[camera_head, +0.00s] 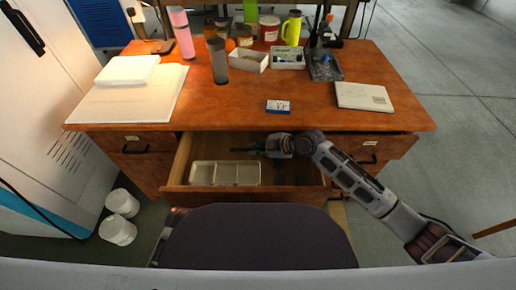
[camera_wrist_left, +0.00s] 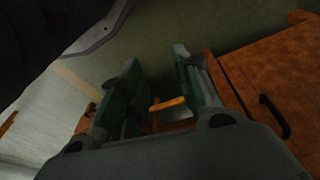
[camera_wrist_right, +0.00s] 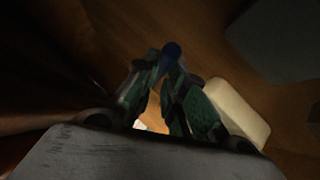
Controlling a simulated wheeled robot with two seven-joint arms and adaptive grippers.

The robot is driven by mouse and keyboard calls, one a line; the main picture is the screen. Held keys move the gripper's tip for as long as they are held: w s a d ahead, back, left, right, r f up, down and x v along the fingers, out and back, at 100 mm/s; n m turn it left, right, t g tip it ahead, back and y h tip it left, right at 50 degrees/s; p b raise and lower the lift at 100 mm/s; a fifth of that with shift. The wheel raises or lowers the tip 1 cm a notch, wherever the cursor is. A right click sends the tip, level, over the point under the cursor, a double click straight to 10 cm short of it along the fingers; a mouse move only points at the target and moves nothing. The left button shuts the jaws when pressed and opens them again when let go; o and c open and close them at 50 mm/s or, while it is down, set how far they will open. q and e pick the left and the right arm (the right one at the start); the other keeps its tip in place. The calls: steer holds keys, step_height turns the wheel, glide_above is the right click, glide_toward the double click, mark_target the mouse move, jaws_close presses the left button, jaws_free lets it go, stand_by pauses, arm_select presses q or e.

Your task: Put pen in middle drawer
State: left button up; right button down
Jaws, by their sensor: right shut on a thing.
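The middle drawer (camera_head: 176,176) of the wooden desk is pulled open. My right gripper (camera_head: 264,148) reaches in over its back part, right of and behind the pale divided tray (camera_head: 225,185). It is shut on the pen, whose dark length (camera_head: 243,150) points left in the head view. I cannot tell whether the pen touches the drawer floor. My left gripper (camera_wrist_left: 160,75) is open and empty, outside the head view, beside the desk.
The desk top (camera_head: 220,115) holds a small blue-and-white box (camera_head: 278,106), a notebook (camera_head: 363,96), white boxes, cups and bottles at the back. A dark chair (camera_head: 260,238) stands close before the drawer.

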steer(key=shift+f, duration=0.3)
steer(key=c, duration=1.8)
jaws_free()
steer(key=o, duration=0.3)
arm_select(q)
steer(key=shift+w+d+r, duration=0.1)
steer(key=shift+w+r, duration=0.05)
steer(key=shift+r, duration=0.25)
arm_select(e)
steer(key=shift+r, duration=0.15)
